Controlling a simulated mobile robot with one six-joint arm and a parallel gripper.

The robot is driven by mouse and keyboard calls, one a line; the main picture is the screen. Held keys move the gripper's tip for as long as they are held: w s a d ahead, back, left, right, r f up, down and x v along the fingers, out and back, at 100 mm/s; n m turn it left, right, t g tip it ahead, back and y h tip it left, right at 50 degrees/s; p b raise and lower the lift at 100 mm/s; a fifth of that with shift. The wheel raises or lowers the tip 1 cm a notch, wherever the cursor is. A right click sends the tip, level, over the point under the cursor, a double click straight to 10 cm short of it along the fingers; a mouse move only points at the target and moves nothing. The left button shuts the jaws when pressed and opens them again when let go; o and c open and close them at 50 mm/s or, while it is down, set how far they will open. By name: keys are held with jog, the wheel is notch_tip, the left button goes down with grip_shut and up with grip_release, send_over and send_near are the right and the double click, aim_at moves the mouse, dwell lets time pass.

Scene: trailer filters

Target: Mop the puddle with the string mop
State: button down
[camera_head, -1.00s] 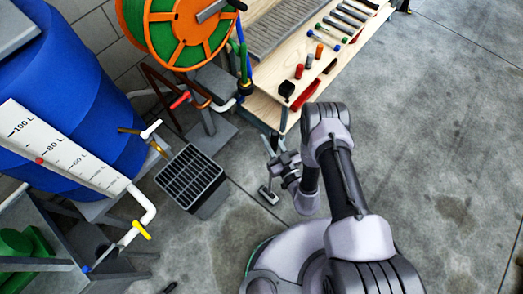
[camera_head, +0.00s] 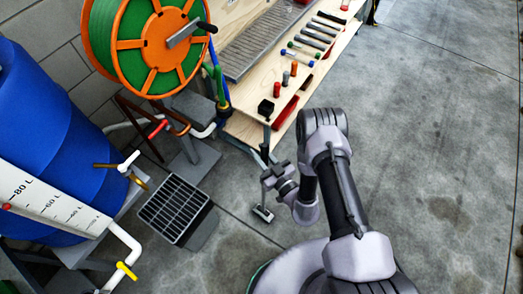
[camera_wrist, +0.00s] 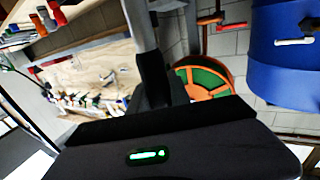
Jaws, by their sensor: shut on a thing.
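My gripper (camera_head: 270,184) is low in front of the workbench, small and partly hidden behind my arm in the head view. It is shut on a slim grey shaft, which looks like the handle of the string mop (camera_wrist: 137,22) in the wrist view. A small grey block-like end (camera_head: 263,213) shows just below the gripper in the head view; I cannot tell whether it belongs to the mop. No mop strings can be made out. No clear puddle can be made out; the floor has only dull dark stains.
A wooden workbench (camera_head: 243,127) with tools stands behind the gripper. A green hose on an orange reel (camera_head: 160,45), a blue tank (camera_head: 60,120) with piping and a black grate (camera_head: 174,208) are at left. The concrete floor (camera_head: 430,130) at right is open.

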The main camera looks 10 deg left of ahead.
jog(key=s+a+p, duration=0.6)
jog(key=s+p, duration=0.5)
jog(key=shift+w+d+b, duration=1.8)
jog(key=shift+w+b, duration=1.1)
jog(key=shift+w, duration=0.25)
notch_tip(320, 180, up, 12)
jog(key=p, duration=0.9)
jog(key=shift+f, duration=0.2)
